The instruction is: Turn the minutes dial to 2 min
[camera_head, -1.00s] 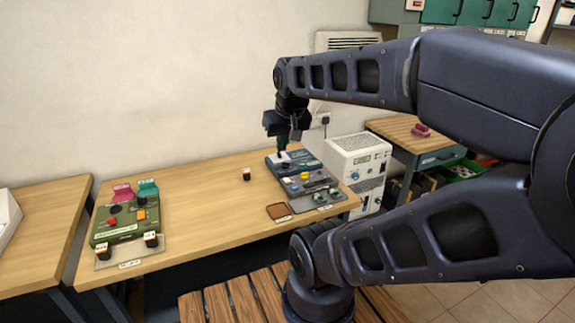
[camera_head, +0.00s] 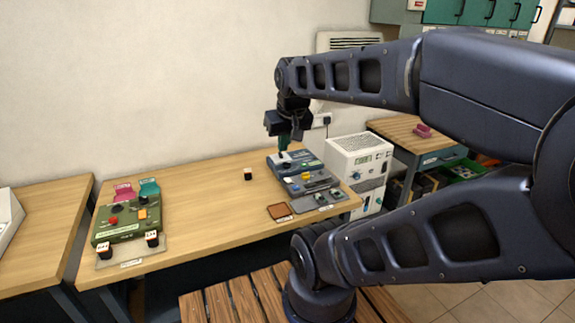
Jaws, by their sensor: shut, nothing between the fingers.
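A dark grey control panel (camera_head: 311,180) stands at the right end of the wooden table. It carries a pale knob, a blue button, a yellow button and other small controls. Which of these is the minutes dial is too small to tell. My gripper (camera_head: 284,152) is shut and points down over the back left part of this panel, at or just above the pale knob (camera_head: 286,157). Whether the fingertips touch the knob cannot be seen clearly.
A green control box (camera_head: 128,217) with pink and teal covers stands on the left of the table (camera_head: 205,210). A small dark block (camera_head: 248,174) and a brown tray (camera_head: 279,212) lie nearer the panel. A white unit (camera_head: 360,158) stands to the right.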

